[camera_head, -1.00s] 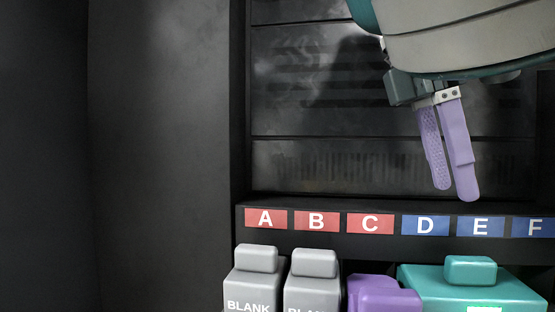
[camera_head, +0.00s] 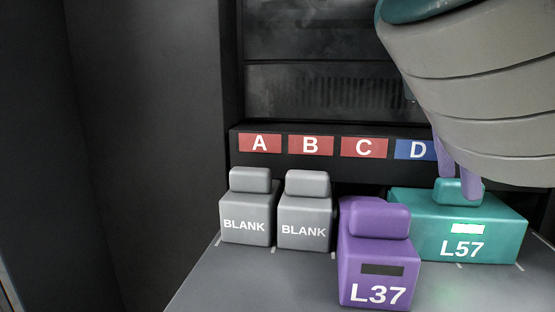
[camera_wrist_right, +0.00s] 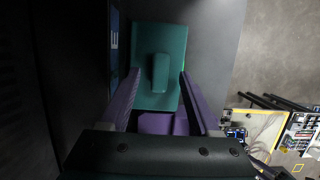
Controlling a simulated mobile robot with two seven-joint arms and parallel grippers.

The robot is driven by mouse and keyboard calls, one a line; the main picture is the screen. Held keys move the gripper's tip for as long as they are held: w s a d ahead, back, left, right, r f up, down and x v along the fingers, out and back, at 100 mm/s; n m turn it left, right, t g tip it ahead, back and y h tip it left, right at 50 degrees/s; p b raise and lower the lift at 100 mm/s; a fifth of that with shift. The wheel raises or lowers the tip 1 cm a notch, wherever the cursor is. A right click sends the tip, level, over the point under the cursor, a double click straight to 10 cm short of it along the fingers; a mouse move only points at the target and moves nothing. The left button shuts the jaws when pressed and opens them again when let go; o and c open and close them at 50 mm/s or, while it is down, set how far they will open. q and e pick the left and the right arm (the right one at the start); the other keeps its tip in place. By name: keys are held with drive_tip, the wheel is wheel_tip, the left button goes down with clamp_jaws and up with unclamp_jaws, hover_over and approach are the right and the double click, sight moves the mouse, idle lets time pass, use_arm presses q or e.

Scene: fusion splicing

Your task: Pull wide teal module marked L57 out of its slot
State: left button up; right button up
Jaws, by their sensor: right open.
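The wide teal module marked L57 (camera_head: 495,235) stands on the grey shelf at the right in the head view, below the D label. It has a teal grip block (camera_head: 452,192) on top and a lit white-green window on its front. My right gripper (camera_head: 459,180) reaches down over it, its purple fingers around the level of the grip block. In the right wrist view the right gripper (camera_wrist_right: 158,85) is open, with its fingers apart on either side of the teal module (camera_wrist_right: 160,50) and its handle (camera_wrist_right: 160,72). My arm hides the labels beyond D. My left gripper is out of view.
A purple module L37 (camera_head: 378,272) stands forward of the row, just left of L57. Two grey BLANK modules (camera_head: 246,222) (camera_head: 304,226) stand further left. The label strip (camera_head: 340,146) runs behind them. The grey shelf (camera_head: 270,285) is bare at the front left.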

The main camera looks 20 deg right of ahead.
drive_tip(key=shift+x, duration=0.8)
clamp_jaws()
idle(1.0)
